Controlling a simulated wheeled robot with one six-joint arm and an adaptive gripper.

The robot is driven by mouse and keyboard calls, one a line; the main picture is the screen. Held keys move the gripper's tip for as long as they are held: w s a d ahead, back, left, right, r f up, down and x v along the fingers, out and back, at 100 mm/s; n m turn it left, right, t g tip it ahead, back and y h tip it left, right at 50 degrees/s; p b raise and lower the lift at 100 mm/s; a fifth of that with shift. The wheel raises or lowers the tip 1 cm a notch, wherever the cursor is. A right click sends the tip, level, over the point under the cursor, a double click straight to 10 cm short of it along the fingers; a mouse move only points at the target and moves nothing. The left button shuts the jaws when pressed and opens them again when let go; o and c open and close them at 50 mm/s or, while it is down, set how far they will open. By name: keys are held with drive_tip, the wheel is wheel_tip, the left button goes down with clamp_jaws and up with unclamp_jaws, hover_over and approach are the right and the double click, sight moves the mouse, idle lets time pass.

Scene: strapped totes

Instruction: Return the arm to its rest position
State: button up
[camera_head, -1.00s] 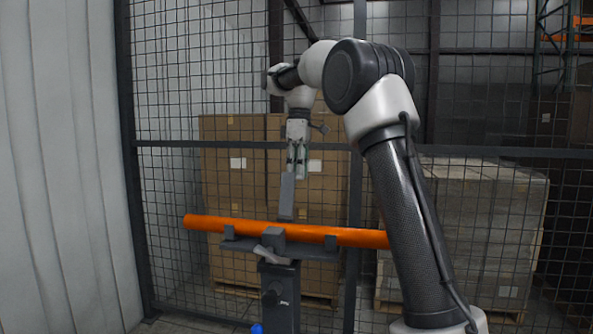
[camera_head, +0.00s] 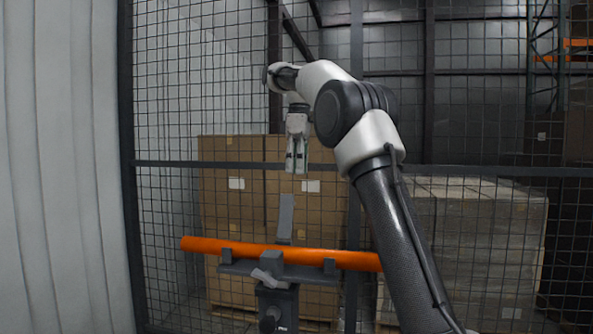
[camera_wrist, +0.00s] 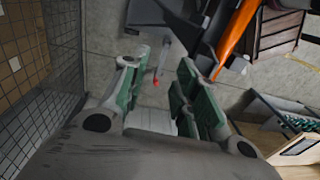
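My gripper (camera_head: 297,168) hangs pointing down at the end of my bent arm in the head view. It is above the grey upright lever (camera_head: 285,218) of a dark stand, with a gap between them. In the wrist view my gripper (camera_wrist: 160,88) has its two green-padded fingers spread apart, with nothing held between them. An orange bar (camera_head: 210,246) lies across the stand (camera_head: 275,300), below my gripper. The bar also shows in the wrist view (camera_wrist: 237,38), at the upper right.
A wire mesh fence (camera_head: 440,170) stands behind my arm, with stacked cardboard boxes (camera_head: 230,200) and a wrapped pallet load (camera_head: 480,230) beyond it. A pale ribbed wall (camera_head: 60,170) closes the left side. The space around my gripper looks clear.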

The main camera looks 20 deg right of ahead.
drive_tip(key=s+d+f+m+t, duration=0.1)
drive_tip(key=s+f+m, duration=0.15)
drive_tip(key=s, duration=0.75)
drive_tip(key=s+d+f+m+t, duration=0.15)
drive_tip(key=s+m, duration=0.25)
drive_tip(key=s, duration=0.6)
drive_tip(key=s+f+m+t, duration=0.2)
drive_tip(key=s+f+m, duration=0.2)
drive_tip(key=s+f, duration=1.1)
drive_tip(key=shift+s+h, duration=0.25)
drive_tip(key=shift+h, duration=0.15)
